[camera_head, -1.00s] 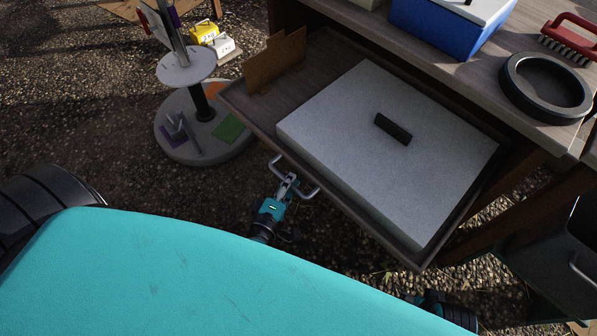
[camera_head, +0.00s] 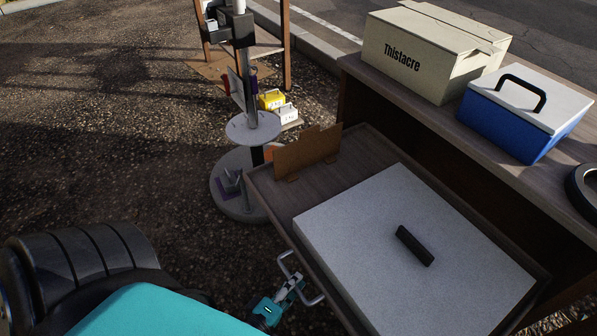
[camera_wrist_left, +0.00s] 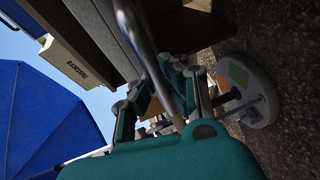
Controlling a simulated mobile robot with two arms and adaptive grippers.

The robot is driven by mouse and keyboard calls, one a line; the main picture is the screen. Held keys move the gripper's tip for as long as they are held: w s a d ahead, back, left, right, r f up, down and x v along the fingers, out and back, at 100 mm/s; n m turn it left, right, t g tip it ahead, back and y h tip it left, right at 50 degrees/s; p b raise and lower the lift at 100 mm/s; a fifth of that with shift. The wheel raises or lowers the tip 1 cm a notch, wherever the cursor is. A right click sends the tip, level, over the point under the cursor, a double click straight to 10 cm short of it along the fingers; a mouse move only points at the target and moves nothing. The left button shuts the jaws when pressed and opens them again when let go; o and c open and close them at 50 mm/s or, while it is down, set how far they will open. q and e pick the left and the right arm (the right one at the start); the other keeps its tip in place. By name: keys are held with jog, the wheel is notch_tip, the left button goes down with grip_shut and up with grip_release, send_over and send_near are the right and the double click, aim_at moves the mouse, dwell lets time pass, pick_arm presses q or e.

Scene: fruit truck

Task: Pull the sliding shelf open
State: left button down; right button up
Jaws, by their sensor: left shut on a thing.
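The sliding shelf (camera_head: 268,190) is a brown wooden tray standing out from under the workbench. Its metal bar handle (camera_head: 284,265) is on the front face, low in the head view. My left gripper (camera_head: 294,284) is shut on this handle, in front of the shelf. The left wrist view shows the handle bar (camera_wrist_left: 143,42) running between the teal and grey fingers (camera_wrist_left: 165,85). Part of the grip is hidden by the gripper's own body. My right gripper is not in view.
On the shelf lie a large grey slab (camera_head: 365,235) with a black grip and an upright brown board (camera_head: 307,152). A cream box (camera_head: 425,60) and a blue toolbox (camera_head: 515,120) stand on the bench. A round-based stand (camera_head: 235,200) is close to the shelf's left corner.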

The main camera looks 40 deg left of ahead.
pick_arm(q)
jog(key=shift+r, duration=0.1)
jog(key=c, duration=1.3)
grip_release()
jog(key=shift+c, duration=0.2)
jog(key=shift+s, duration=0.15)
jog(key=s+r, duration=0.2)
jog(key=s, duration=0.9)
jog(key=shift+s+d, duration=0.25)
jog(key=shift+s, duration=0.05)
jog(key=shift+s, duration=0.1)
